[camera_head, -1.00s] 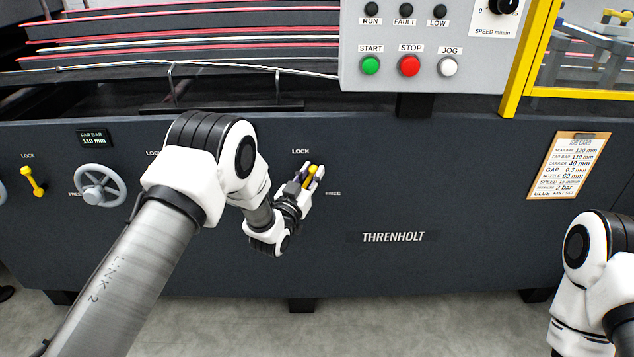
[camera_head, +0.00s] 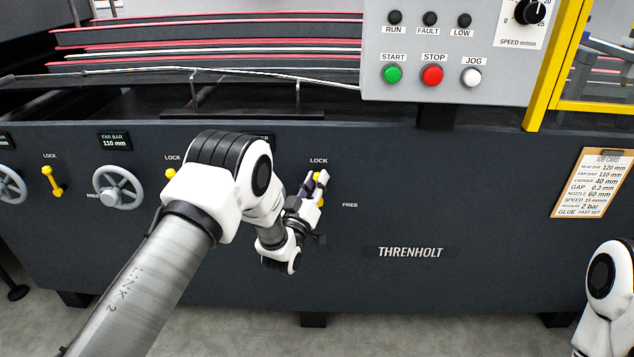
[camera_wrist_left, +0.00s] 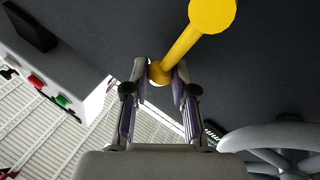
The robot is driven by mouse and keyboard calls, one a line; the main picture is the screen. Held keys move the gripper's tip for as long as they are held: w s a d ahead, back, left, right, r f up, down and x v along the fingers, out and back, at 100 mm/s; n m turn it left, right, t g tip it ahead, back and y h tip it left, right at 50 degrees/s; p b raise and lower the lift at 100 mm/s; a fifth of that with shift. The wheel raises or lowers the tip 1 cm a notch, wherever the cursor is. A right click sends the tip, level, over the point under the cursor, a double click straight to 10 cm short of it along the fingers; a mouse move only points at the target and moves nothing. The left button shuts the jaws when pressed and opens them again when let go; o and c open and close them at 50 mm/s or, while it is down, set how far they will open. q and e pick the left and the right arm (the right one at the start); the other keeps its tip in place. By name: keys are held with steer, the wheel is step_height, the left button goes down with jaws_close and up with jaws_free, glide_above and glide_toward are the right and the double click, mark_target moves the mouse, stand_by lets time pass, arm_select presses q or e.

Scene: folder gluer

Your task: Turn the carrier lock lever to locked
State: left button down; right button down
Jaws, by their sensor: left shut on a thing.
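The carrier lock lever (camera_head: 320,202) is yellow and sits on the dark machine front, below a LOCK label (camera_head: 318,160) and left of a FREE label (camera_head: 350,205). It stands close to upright, its handle end toward LOCK. My left gripper (camera_head: 317,181) is shut on the handle end and partly hides the lever. In the left wrist view, the lever (camera_wrist_left: 185,42) has its small ball end between the fingertips of the gripper (camera_wrist_left: 160,75), and its larger round end is beyond them. My right gripper is out of view.
A similar yellow lever (camera_head: 52,181) and grey handwheel (camera_head: 118,186) are at left; my left arm hides part of the panel. A button box (camera_head: 440,50) hangs above right, with a yellow guard frame (camera_head: 540,70) beside it. The panel around the THRENHOLT label (camera_head: 410,252) is clear.

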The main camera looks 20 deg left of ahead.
arm_select(q)
steer(key=c, duration=0.9)
jaws_free()
steer(key=v, duration=1.2)
